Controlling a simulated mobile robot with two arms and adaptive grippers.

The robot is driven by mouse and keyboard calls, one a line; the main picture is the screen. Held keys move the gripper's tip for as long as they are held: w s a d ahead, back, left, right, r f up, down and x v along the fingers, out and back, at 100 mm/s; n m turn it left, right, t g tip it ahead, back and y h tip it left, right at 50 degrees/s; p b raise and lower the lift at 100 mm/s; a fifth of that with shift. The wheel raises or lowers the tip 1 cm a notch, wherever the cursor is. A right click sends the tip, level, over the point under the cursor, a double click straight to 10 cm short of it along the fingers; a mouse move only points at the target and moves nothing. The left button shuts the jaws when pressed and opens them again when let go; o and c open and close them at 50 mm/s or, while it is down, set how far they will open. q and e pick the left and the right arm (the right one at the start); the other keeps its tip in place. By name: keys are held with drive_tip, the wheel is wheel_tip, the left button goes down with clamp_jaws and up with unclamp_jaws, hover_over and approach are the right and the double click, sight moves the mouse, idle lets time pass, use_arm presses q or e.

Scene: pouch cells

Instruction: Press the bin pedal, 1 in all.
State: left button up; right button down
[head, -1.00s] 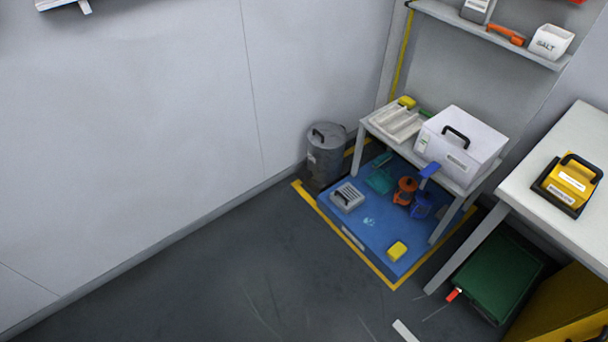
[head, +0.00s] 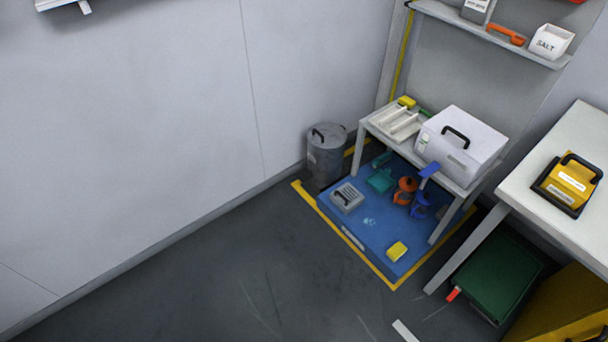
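A grey metal bin (head: 326,158) with a black handle on its lid stands in the far corner against the wall, left of the small white table. Its lid looks closed. I cannot make out the pedal; the bin's foot is dark and partly hidden by the blue platform's corner. Neither of my grippers shows in the head view.
A low blue platform (head: 345,222) edged with yellow floor tape lies in front of the bin, bearing several small items. A white table (head: 366,130) with a white box (head: 460,145) stands over it. A bench (head: 560,130) is at right. The floor (head: 220,280) at left is clear.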

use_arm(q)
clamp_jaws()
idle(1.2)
